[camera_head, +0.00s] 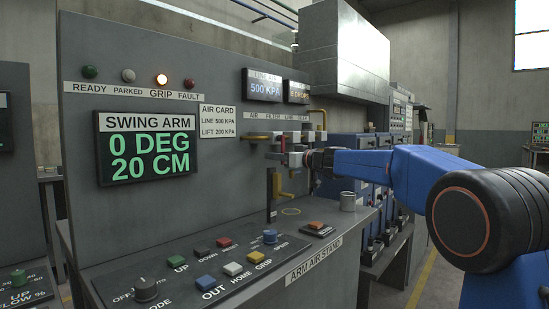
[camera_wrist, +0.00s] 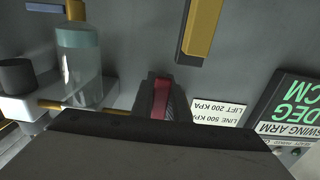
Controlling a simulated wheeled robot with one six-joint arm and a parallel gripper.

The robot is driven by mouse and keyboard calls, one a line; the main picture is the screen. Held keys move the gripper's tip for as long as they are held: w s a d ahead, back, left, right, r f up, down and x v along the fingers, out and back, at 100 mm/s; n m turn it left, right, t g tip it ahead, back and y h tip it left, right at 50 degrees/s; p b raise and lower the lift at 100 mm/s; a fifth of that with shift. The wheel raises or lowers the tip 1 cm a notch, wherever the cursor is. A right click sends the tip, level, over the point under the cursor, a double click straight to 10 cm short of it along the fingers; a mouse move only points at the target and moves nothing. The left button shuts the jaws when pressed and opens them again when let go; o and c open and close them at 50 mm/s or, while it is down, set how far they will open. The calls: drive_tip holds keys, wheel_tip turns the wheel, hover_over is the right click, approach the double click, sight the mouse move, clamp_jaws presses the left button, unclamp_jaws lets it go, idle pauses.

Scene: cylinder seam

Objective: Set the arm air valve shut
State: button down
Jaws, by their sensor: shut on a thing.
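The arm air valve shows in the wrist view as a small red handle (camera_wrist: 162,97) between the dark jaws of my gripper (camera_wrist: 161,92). My gripper is shut on this red handle. A brass pipe (camera_wrist: 60,105) runs beside it toward the clear filter bowl. In the head view my gripper (camera_head: 300,159) reaches in from the right, close to the panel, below the AIR and FILTER labels. The valve body is mostly hidden behind the gripper. Whether the handle lies along or across the pipe cannot be told.
A clear bowl (camera_wrist: 79,65) and a yellow-edged bar (camera_wrist: 200,30) are close to the jaws. The line display (camera_head: 265,87) reads 500 KPA. The swing arm display (camera_head: 147,146) reads 0 DEG, 20 CM. The GRIP lamp (camera_head: 161,79) is lit.

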drive_tip(key=c, duration=1.7)
unclamp_jaws()
drive_tip(key=v, duration=1.7)
drive_tip(key=shift+s+d+f, duration=0.1)
drive_tip(key=shift+s+d, duration=0.05)
drive_tip(key=shift+d, duration=0.05)
drive_tip(key=s+d+f+m+g+h, duration=0.25)
drive_tip(key=s+f, duration=0.55)
drive_tip(key=s, duration=0.4)
drive_tip(key=s+d+f+m+g+h, duration=0.1)
drive_tip(key=s+d+f+g+h, duration=0.15)
drive_tip(key=s+f, duration=0.75)
drive_tip(key=s+d+f+m+h, duration=0.2)
drive_tip(key=s+d+f, duration=0.3)
drive_tip(key=s, duration=0.4)
drive_tip(key=s+d+f+m+h, duration=0.2)
drive_tip(key=s+d+f+h, duration=0.2)
drive_tip(key=s+f, duration=0.4)
drive_tip(key=s+d+f+m+g+h, duration=0.1)
drive_tip(key=s+d+f+m+h, duration=0.2)
drive_tip(key=s+d+f, duration=0.3)
drive_tip(key=shift+s+d+f, duration=0.15)
drive_tip(key=shift+s+f, duration=0.05)
drive_tip(key=shift+s, duration=0.55)
drive_tip(key=shift+s+d+f, duration=0.1)
drive_tip(key=shift+s+f, duration=0.1)
drive_tip(key=shift+s, duration=0.6)
drive_tip(key=shift+s+d+f, duration=0.15)
drive_tip(key=shift+s+f, duration=0.1)
drive_tip(key=shift+s, duration=0.5)
